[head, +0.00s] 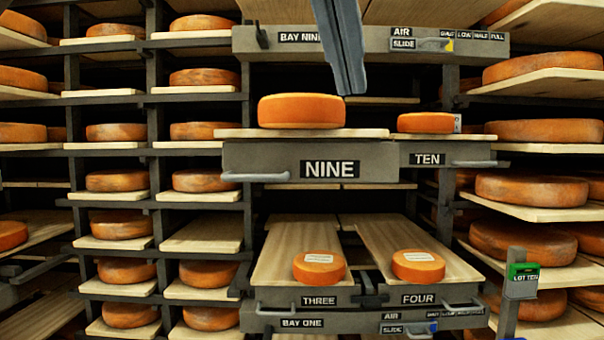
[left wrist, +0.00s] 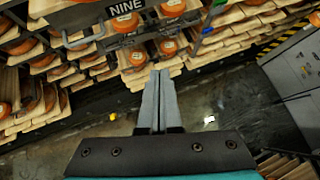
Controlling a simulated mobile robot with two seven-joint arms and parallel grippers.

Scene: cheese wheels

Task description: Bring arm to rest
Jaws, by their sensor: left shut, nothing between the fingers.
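My left gripper (head: 351,92) reaches down from the top of the head view, its two grey fingers shut together and empty. The fingertips hang in front of the rack, just right of the large orange cheese wheel (head: 301,111) on the NINE drawer. In the left wrist view my left gripper (left wrist: 160,73) also shows shut with nothing in it, with the rack at the top and the dark floor below. The fingers look apart from the shelves. My right gripper is not in either view.
The NINE drawer (head: 260,160) juts forward, beside a smaller wheel (head: 426,122) on TEN. Two labelled wheels sit on boards THREE (head: 318,265) and FOUR (head: 418,264). Racks of cheese flank both sides. A green-topped LOT TEN post (head: 522,272) stands at right. A small yellow object (left wrist: 113,117) lies on the floor.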

